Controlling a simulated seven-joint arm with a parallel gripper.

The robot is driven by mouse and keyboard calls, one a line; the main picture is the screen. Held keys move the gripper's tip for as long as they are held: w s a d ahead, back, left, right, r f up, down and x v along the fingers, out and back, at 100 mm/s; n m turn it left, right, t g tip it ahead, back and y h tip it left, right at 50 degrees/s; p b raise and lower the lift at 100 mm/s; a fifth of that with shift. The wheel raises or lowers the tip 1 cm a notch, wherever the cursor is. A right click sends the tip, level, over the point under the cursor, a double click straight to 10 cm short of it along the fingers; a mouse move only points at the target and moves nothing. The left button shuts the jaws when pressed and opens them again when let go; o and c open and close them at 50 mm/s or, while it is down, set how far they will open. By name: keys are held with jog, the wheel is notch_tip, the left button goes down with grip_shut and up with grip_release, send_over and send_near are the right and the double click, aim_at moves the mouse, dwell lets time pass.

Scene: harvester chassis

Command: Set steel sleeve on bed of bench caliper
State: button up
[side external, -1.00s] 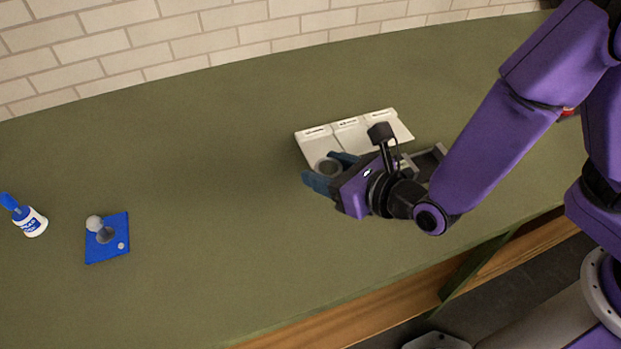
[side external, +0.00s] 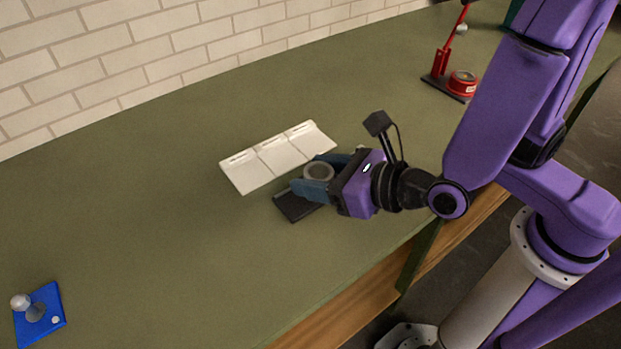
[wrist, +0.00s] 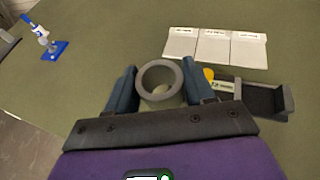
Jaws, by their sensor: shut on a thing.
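The steel sleeve, a short grey ring (side external: 318,171), is held between the blue fingers of my gripper (side external: 320,180), its open end facing up. In the wrist view, the sleeve (wrist: 160,76) sits between both fingertips (wrist: 160,88). What I take as the bench caliper is a grey channel-shaped device (wrist: 272,99) with a small labelled face, just right of the right finger and partly hidden by it. In the side view a dark flat part (side external: 297,207) shows below and left of my gripper; the rest is hidden. I cannot tell the sleeve's height above it.
A white three-section tray (side external: 262,171) lies behind the gripper. A red stand with a round dial (side external: 463,83) is at the back right. A blue plate with a ball-topped post (side external: 42,322) is at the front left. The green bench between is clear.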

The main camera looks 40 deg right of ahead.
jog(key=w+d+m+h, duration=0.1)
jog(key=d, duration=0.1)
jog(key=w+d+f+m+h, duration=0.1)
jog(key=w+d+h, duration=0.1)
jog(key=d, duration=0.1)
jog(key=w+d+m+h, duration=0.1)
jog(key=w+d, duration=0.1)
jog(key=shift+d+f+m+t, duration=0.2)
jog(key=shift+f+m+t, duration=0.2)
jog(key=w+d+f+m+h, duration=0.1)
jog(key=w+d+m+h, duration=0.2)
jog(key=d, duration=0.5)
jog(key=shift+f+m+h, duration=0.3)
jog(key=shift+f+h, duration=0.05)
jog(key=shift+h, duration=0.45)
jog(key=shift+s+a, duration=0.1)
jog(key=shift+f, duration=2.2)
jog(key=shift+f, duration=0.85)
jog(key=o, duration=1.3)
jog(key=shift+c, duration=0.2)
jog(key=shift+o, duration=0.4)
